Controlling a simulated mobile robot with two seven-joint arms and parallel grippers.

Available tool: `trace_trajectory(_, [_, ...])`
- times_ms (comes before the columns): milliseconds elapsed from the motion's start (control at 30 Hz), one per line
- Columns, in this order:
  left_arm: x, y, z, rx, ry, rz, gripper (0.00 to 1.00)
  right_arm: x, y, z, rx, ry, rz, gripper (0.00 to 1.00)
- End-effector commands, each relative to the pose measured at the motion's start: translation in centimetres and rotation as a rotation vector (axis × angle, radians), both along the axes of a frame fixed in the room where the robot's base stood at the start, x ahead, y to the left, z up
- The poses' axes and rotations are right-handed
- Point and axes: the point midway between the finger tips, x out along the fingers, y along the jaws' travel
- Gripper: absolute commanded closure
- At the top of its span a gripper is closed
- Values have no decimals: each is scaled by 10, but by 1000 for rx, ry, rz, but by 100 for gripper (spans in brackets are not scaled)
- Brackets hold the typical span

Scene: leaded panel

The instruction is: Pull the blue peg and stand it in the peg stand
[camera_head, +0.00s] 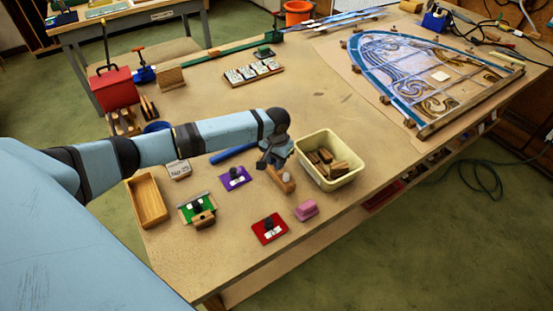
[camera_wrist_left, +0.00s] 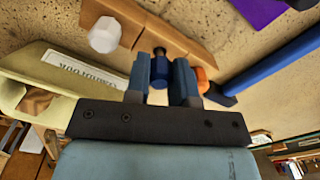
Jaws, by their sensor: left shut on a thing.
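My left gripper (camera_head: 274,158) is low over the table beside the cream tub. The left wrist view shows its fingers (camera_wrist_left: 165,80) shut on the dark blue peg (camera_wrist_left: 158,68). The peg's dark end meets a wooden piece (camera_wrist_left: 185,40) just beyond the fingers; whether it is still seated there I cannot tell. The wooden piece (camera_head: 281,178) shows below the gripper in the head view. In the wrist view a white knob (camera_wrist_left: 104,34) stands on it and an orange part (camera_wrist_left: 202,78) shows beside the right finger. I cannot tell for sure which piece is the peg stand.
The cream tub (camera_head: 359,163) holding wood blocks stands close right of the gripper. A blue handle (camera_head: 232,153) lies left. Purple (camera_head: 233,183), red (camera_head: 260,235) and green (camera_head: 185,213) plates, a pink block (camera_head: 306,209) and a wooden tray (camera_head: 135,197) lie nearer the front.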

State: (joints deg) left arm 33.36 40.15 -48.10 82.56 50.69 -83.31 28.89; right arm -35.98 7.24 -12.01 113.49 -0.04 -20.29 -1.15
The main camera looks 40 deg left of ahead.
Motion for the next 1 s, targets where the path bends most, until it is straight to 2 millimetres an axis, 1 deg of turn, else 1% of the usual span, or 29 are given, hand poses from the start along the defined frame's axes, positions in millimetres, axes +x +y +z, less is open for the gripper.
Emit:
trace_trajectory(600, [0,0,-16,-1,0,0,100,0,0,-5,0,0,0,57])
trace_trajectory(633, [0,0,-15,-1,0,0,70,0,0,-4,0,0,0,57])
trace_trajectory(733, [0,0,-15,-1,0,0,48,0,0,-4,0,0,0,57])
trace_trajectory(1000, [0,0,-15,0,0,0,48,1,0,-3,0,-2,1,57])
